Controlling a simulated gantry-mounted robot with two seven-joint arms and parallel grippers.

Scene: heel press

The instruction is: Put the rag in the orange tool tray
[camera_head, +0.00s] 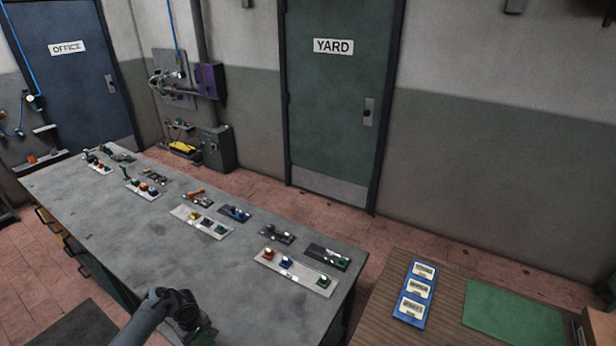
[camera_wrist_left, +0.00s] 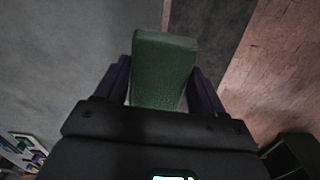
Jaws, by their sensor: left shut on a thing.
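My left gripper (camera_head: 190,312) is low in the head view, over the near edge of the grey workbench. In the left wrist view the left gripper (camera_wrist_left: 163,82) is shut on a green block-shaped thing (camera_wrist_left: 164,62) with rounded edges. I cannot tell whether this is the folded rag. A dark green part of it (camera_head: 206,331) shows below the gripper in the head view. I see no thing that is clearly the orange tool tray. A small orange item (camera_head: 31,158) sits on the shelf at the far left. My right gripper is out of view.
The grey workbench (camera_head: 130,225) carries several strips of small coloured fittings along its far side; its middle is clear. A wooden table (camera_head: 440,322) at the right holds a blue board (camera_head: 428,282) and a green mat (camera_head: 512,314). Red tiled floor (camera_head: 300,208) lies beyond.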

